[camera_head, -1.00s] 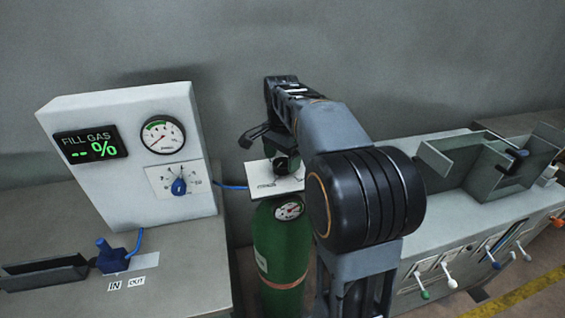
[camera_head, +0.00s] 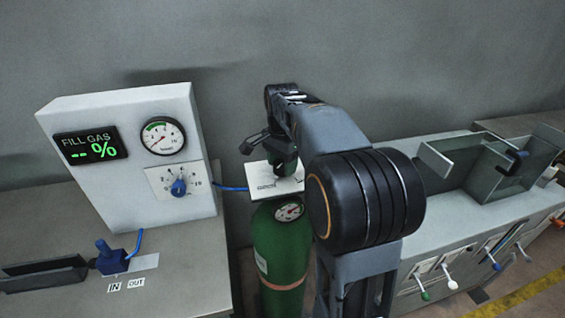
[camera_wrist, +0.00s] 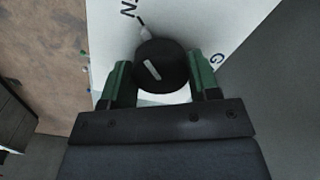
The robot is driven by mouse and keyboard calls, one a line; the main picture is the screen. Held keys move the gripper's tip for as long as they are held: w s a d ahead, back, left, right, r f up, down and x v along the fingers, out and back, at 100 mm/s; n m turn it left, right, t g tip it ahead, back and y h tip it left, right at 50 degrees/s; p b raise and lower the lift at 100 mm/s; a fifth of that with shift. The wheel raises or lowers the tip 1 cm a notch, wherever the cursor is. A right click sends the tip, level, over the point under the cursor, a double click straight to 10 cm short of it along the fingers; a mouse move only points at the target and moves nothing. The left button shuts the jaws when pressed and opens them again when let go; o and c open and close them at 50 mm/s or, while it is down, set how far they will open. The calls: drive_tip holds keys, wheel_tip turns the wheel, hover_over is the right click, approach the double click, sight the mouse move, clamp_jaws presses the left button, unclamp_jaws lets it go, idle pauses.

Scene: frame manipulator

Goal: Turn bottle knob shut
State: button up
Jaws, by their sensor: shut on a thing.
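The green gas bottle (camera_head: 281,247) stands upright between the two benches, with a small round gauge (camera_head: 289,211) near its top. A white plate (camera_head: 264,182) sits above the bottle. The bottle knob (camera_wrist: 158,66) is black and round with a white line across its face, and it shows in the wrist view over the white plate. My gripper (camera_wrist: 160,80) is shut on the knob, with a green finger at each side of it. In the head view my gripper (camera_head: 282,160) is over the plate and my arm partly hides it.
A panel (camera_head: 128,171) at left has a gauge, a blue knob (camera_head: 178,187) and a "FILL GAS --%" display. A blue hose (camera_head: 230,187) runs toward the plate. A bench (camera_head: 440,235) with coloured levers and a grey open box (camera_head: 490,165) stands at right.

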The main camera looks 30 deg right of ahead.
drive_tip(key=shift+c, duration=0.4)
drive_tip(key=n+p, duration=0.1)
drive_tip(key=n, duration=0.3)
drive_tip(key=n+p, duration=0.1)
drive_tip(key=n, duration=0.3)
drive_tip(key=shift+d+n, duration=0.1)
drive_tip(key=shift+n, duration=0.2)
drive_tip(key=n+p, duration=0.1)
drive_tip(key=n, duration=0.3)
drive_tip(key=shift+s+n, duration=0.1)
drive_tip(key=shift+n, duration=0.2)
drive_tip(key=shift+n+p, duration=0.5)
drive_tip(key=shift+n, duration=2)
drive_tip(key=o, duration=0.9)
